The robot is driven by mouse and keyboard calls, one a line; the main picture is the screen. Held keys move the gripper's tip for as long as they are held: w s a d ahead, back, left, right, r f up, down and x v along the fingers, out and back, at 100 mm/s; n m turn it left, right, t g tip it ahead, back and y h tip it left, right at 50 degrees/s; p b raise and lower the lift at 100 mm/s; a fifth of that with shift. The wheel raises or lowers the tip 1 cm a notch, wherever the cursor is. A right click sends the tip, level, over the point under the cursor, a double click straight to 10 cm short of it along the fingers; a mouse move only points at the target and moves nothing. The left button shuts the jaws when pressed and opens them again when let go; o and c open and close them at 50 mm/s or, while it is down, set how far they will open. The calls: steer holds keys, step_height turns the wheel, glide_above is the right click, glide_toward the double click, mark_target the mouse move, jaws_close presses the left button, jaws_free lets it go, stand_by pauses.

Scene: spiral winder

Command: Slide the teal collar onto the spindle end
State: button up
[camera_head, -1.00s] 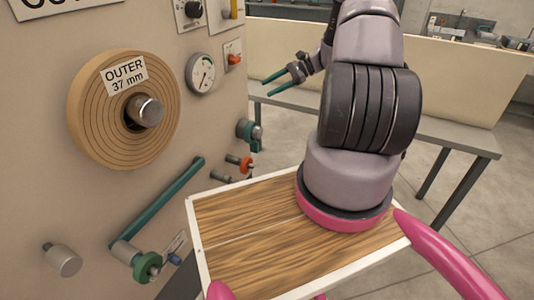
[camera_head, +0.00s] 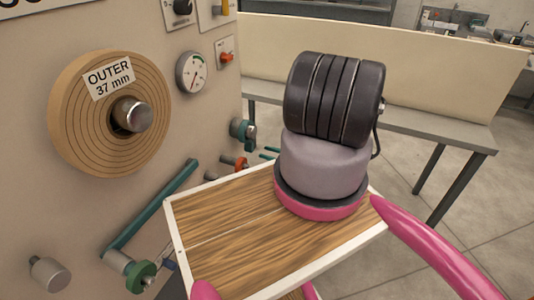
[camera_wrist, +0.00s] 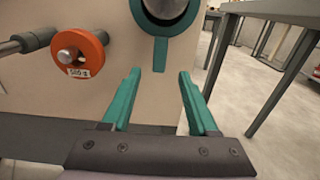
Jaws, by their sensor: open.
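The teal collar (camera_head: 239,129) sits around a metal cylinder on the panel, right of the paper roll. In the wrist view the teal collar (camera_wrist: 160,53) is at the top, partly cut off by the frame, with a flat teal tab pointing down. My gripper (camera_wrist: 157,77) is open and empty, with its teal fingertips below the tab and to either side of it, apart from it. A metal spindle end (camera_head: 131,114) sticks out of the roll marked OUTER 37 mm (camera_head: 75,140).
An orange collar (camera_wrist: 84,54) sits on a peg left of my fingers; it also shows in the head view (camera_head: 241,163). A teal bar (camera_head: 150,215) and a green knob (camera_head: 140,277) are lower on the panel. A grey table (camera_head: 425,130) stands right.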

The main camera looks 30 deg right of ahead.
mark_target(253, 148)
steer(key=shift+x, duration=4.25)
steer(key=shift+a, duration=0.1)
jaws_close()
steer(key=c, duration=0.6)
jaws_free()
steer(key=shift+c, duration=0.2)
jaws_close()
